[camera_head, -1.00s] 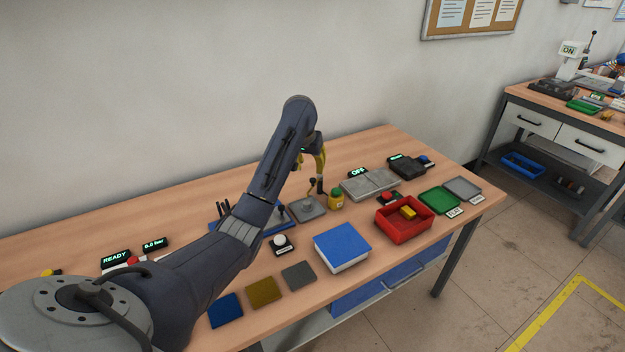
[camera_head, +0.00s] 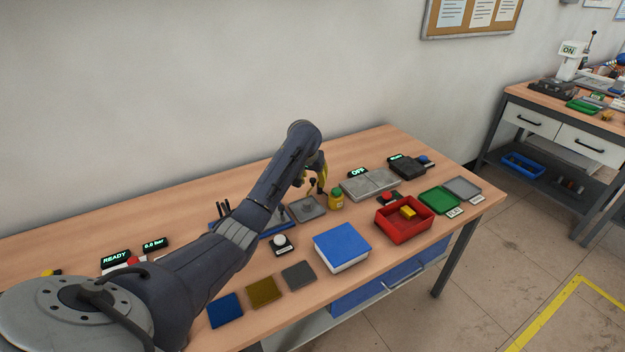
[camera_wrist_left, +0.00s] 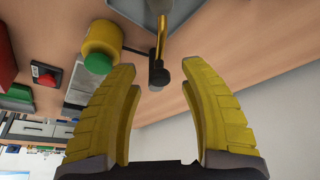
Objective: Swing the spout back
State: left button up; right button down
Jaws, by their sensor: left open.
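My left gripper (camera_head: 317,176) is open over the far part of the bench. In the left wrist view its two yellow fingers (camera_wrist_left: 159,78) stand wide apart. A thin brass rod with a black end (camera_wrist_left: 159,72), which looks like the spout, comes down from the top of that view. The black end appears at the opening between the fingertips, and I see no contact. In the head view, a small dark upright part (camera_head: 312,184) shows just under the gripper, by a grey square plate (camera_head: 309,213). My right gripper is not in view.
A red bin (camera_head: 391,233), a blue-topped box (camera_head: 342,243) and grey plates (camera_head: 370,185) lie nearby. The wall is behind the bench.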

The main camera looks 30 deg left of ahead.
pick_arm(q)
grip_shut()
dwell(0.3)
dwell(0.4)
